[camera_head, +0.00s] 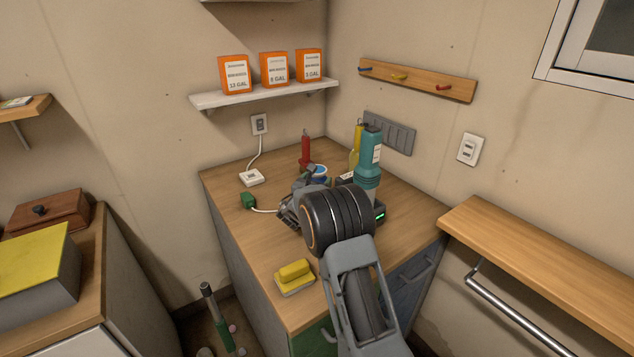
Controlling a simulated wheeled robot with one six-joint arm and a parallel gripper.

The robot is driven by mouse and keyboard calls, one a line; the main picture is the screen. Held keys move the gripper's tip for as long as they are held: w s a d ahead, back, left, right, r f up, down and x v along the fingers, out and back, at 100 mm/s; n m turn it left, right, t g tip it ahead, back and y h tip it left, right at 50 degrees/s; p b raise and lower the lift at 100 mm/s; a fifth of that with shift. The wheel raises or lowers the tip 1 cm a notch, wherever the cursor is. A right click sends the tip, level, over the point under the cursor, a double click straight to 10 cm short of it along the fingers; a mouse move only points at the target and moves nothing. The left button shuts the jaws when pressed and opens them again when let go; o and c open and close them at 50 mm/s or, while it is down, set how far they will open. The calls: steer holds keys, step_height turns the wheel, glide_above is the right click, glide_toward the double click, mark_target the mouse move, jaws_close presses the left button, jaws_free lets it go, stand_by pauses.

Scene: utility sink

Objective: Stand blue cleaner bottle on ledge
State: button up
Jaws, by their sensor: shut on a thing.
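My gripper (306,187) is low over the wooden counter (253,240), behind my arm's dark wrist joint. A small blue and white thing (319,171) shows at its far side and may be the blue cleaner bottle. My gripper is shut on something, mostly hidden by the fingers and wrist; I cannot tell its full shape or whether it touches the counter. A teal cylinder with a pale label (368,160) stands upright just right of the gripper. A wooden ledge (550,245) runs along the right wall above a metal rail; its top is bare.
A red bottle (305,150) and a yellow bottle (356,146) stand near the back corner. A yellow sponge (294,272) lies at the counter's front. A white shelf (265,93) holds three orange boxes. A green plug and cord (249,200) lie left of the gripper.

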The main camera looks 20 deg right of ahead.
steer(key=o, duration=1.2)
